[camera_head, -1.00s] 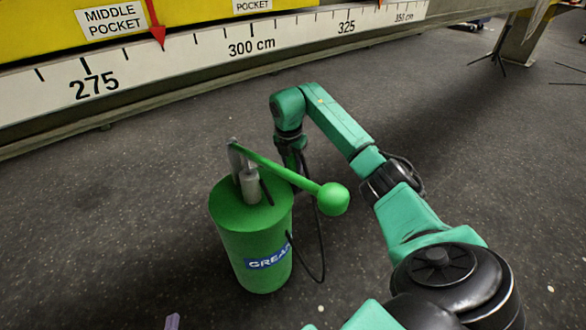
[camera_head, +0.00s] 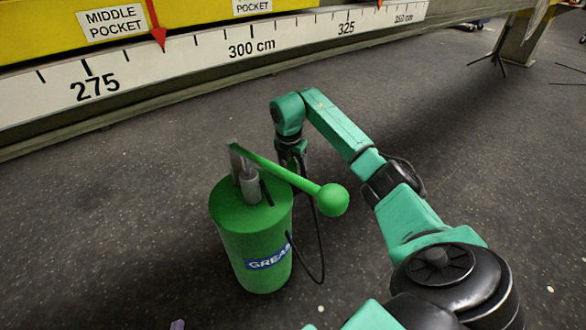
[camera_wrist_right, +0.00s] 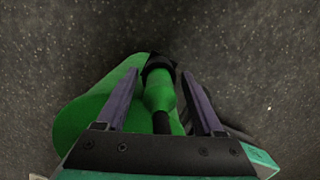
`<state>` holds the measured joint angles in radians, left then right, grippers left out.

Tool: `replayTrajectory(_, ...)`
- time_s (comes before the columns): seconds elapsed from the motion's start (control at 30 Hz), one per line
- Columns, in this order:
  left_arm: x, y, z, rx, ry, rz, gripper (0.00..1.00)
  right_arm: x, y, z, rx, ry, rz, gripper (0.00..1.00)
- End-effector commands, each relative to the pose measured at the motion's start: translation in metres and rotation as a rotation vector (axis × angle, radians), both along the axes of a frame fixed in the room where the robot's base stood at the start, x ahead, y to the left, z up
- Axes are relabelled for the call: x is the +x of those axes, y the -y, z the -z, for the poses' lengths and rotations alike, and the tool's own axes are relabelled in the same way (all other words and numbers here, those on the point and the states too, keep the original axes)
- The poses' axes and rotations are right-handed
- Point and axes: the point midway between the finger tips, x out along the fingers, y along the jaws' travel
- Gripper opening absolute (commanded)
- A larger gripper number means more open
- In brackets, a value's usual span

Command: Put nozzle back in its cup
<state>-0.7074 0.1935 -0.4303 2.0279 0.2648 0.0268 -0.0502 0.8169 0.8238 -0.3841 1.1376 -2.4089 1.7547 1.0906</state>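The green grease pump (camera_head: 255,235) stands upright on the floor, with a long lever ending in a green ball and a black hose looping at its right side. My right arm reaches behind it; its gripper is mostly hidden there in the head view. In the right wrist view my right gripper (camera_wrist_right: 160,72) is open, its purple fingers on either side of the green nozzle (camera_wrist_right: 158,92), with gaps on both sides. A black ring-like part (camera_wrist_right: 158,62) is at the nozzle's far end; I cannot tell whether it is the cup. Only a purple tip of my left gripper (camera_head: 177,325) shows.
The pump's lever (camera_head: 285,172) sticks out to the right, near my right arm. A long rail with a centimetre scale (camera_head: 200,52) runs across the back. The dark floor (camera_head: 100,225) left of the pump is clear.

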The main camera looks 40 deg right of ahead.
Motion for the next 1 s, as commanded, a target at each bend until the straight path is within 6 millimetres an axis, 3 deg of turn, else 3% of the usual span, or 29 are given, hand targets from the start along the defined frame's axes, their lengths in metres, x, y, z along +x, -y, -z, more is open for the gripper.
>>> replayTrajectory(0.23,0.000,0.000,0.001,0.001,0.000,0.000,0.00,0.000,0.000,-0.002,-0.001,0.001,0.000,0.69)
replayTrajectory(0.33,0.001,-0.001,0.000,0.003,0.011,-0.001,0.00,0.001,0.000,-0.012,-0.001,0.003,0.000,0.69)
replayTrajectory(0.4,0.006,-0.001,-0.012,-0.002,0.023,-0.004,0.00,0.000,-0.001,-0.022,-0.001,0.000,-0.001,0.69)
replayTrajectory(0.57,-0.036,0.001,0.024,0.022,-0.136,0.026,0.00,-0.001,-0.004,-0.042,-0.001,0.001,0.000,0.69)
replayTrajectory(0.6,-0.033,0.001,0.012,0.026,-0.135,0.030,0.00,-0.001,-0.005,-0.058,-0.002,0.003,0.000,0.69)
replayTrajectory(0.73,-0.033,0.001,0.001,0.038,-0.149,0.042,0.00,-0.003,-0.008,-0.081,-0.001,0.001,0.000,0.69)
replayTrajectory(1.0,-0.033,0.001,0.001,0.044,-0.158,0.048,0.00,-0.004,-0.010,-0.087,0.000,0.000,0.000,0.69)
